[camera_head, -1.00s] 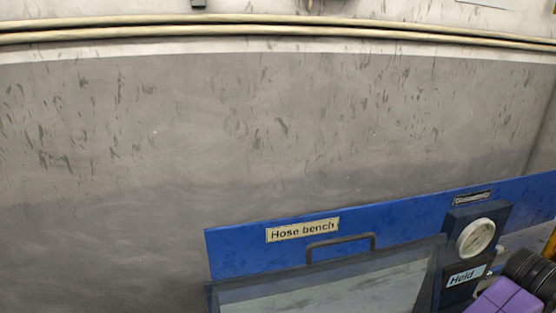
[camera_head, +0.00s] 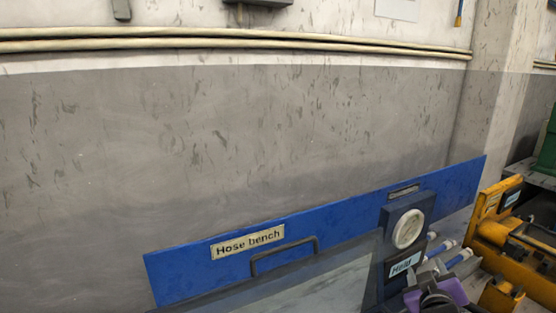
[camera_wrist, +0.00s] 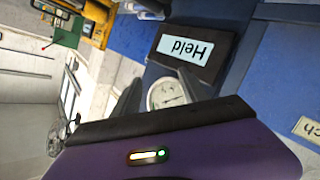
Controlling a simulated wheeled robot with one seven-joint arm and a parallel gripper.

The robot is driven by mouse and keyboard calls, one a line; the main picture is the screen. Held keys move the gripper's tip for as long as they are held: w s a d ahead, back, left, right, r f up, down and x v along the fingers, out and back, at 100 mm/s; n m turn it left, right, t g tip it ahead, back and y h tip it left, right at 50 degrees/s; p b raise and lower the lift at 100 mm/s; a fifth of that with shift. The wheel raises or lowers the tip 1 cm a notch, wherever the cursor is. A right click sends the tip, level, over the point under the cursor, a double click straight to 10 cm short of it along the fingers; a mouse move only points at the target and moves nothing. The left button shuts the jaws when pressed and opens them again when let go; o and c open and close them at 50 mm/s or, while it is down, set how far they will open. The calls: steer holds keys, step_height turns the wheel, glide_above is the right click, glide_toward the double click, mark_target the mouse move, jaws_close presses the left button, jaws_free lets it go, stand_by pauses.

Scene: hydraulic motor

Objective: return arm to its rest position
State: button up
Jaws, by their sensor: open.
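My gripper (camera_wrist: 162,88) shows in the wrist view with its two grey fingers apart and nothing between them. The round white gauge (camera_wrist: 168,94) shows behind the gap between the fingers. The purple and black wrist body (camera_wrist: 190,152) fills the bottom of that view, with a small lit strip on it. In the head view, purple and dark parts of my arm (camera_head: 450,289) show at the bottom right, in front of the bench. The rest of the arm is out of the picture.
The blue hose bench panel (camera_head: 330,227) carries a dark handle, a gauge (camera_head: 408,229) and a "Held" label (camera_head: 405,265). White and blue fittings (camera_head: 441,248) lie right of it. A yellow machine (camera_head: 520,245) stands at the right. Pipes (camera_head: 230,38) run along the wall.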

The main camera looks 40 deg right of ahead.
steer(key=s+a+f+n+t+y, duration=0.1)
steer(key=a+f+n+t+y, duration=0.3)
steer(key=a, duration=0.8)
steer(key=a+f+n+t+y, duration=0.3)
steer(key=a+f+y, duration=0.15)
steer(key=a, duration=0.75)
steer(key=s+a+r+y, duration=0.1)
steer(key=s+a+y, duration=0.1)
steer(key=s+a, duration=0.4)
steer(key=s+a+r+m+t+y, duration=0.1)
steer(key=s+a+y, duration=0.2)
steer(key=a, duration=0.8)
steer(key=v, duration=0.3)
steer(key=shift+a+b, duration=0.2)
steer(key=shift+b, duration=0.1)
steer(key=shift+f, duration=0.15)
